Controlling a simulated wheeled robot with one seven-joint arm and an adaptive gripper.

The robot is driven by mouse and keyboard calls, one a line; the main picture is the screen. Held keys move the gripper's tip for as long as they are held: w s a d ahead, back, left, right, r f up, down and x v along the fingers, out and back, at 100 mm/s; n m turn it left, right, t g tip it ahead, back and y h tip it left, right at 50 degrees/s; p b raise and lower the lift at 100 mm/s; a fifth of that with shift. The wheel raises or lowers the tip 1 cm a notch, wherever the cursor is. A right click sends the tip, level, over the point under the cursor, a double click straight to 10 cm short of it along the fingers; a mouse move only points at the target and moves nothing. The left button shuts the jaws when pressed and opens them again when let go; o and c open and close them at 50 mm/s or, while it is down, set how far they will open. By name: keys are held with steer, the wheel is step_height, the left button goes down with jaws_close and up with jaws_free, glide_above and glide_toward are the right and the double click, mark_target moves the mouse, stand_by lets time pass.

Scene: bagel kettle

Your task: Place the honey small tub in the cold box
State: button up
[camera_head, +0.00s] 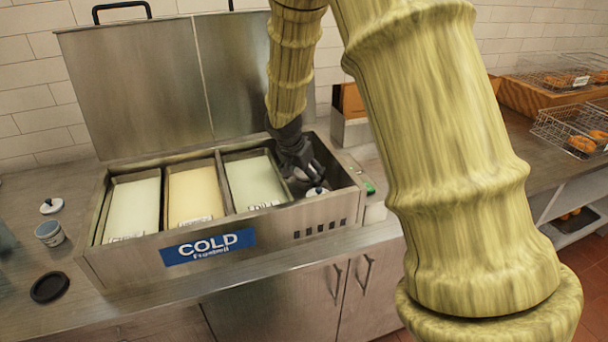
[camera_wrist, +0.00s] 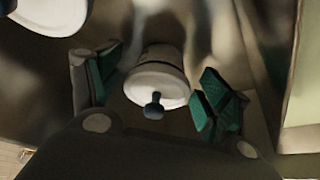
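My gripper (camera_head: 304,172) is down inside the right end compartment of the steel cold box (camera_head: 130,252), whose lid stands open. In the wrist view, a small tub (camera_wrist: 160,56) with a white lid and dark knob sits between the green-padded fingers of my gripper (camera_wrist: 155,92). The fingers are spread, with gaps on both sides of the tub. A white lid (camera_head: 317,192) with a dark knob shows beside the gripper in the head view. No label is readable, so I cannot tell whether this is the honey tub.
Three filled pans, one of them yellow (camera_head: 194,193), occupy the rest of the box. A white round object (camera_wrist: 50,14) shows at the wrist view's top left. A small tub (camera_head: 50,233), a white lid (camera_head: 52,206) and a black lid (camera_head: 50,287) lie on the left counter.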

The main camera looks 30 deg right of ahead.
steer(key=shift+r, duration=0.1)
steer(key=b+v, duration=0.1)
steer(key=v, duration=1.1)
steer(key=shift+s, duration=0.1)
stand_by(0.3)
